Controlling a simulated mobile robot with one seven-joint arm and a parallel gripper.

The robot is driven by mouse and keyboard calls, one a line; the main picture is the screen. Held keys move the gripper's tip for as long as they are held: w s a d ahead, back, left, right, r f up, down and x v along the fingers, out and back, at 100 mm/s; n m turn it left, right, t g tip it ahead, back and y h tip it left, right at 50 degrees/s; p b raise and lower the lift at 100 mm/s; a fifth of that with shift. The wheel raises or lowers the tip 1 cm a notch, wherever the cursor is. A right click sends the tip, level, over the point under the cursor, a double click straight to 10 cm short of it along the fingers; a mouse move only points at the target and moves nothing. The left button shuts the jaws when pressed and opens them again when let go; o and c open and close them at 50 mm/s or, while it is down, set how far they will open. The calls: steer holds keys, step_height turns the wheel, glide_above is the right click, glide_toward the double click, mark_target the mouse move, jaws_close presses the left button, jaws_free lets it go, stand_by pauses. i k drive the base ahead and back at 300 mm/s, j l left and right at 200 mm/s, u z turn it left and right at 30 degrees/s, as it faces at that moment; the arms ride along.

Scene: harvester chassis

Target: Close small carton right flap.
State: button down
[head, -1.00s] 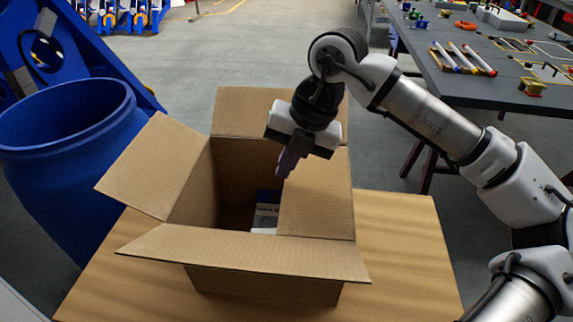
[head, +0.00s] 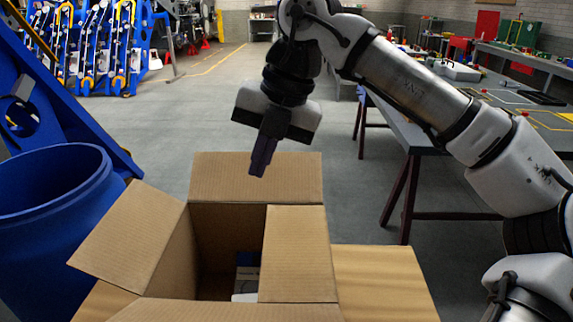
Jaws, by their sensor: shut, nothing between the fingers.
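The open carton (head: 196,240) stands on a wooden-topped table in the head view. Its right flap (head: 300,254) lies folded inward across the right part of the opening. The back flap (head: 257,178) stands up, the left flap (head: 128,236) spreads outward, and the front flap (head: 225,311) is cut by the bottom edge. A white and blue item (head: 247,275) lies inside, partly hidden by the right flap. My gripper (head: 259,168) points down with its fingers shut and empty. In the picture it overlaps the back flap, apparently above the carton and apart from the right flap.
A blue barrel (head: 60,230) stands close to the left of the carton. The table top (head: 385,283) is bare to the right. A grey workbench (head: 410,130) with items stands behind at the right. Open floor lies behind the carton.

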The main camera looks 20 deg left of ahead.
mark_target(124, 249)
steer(key=k, duration=1)
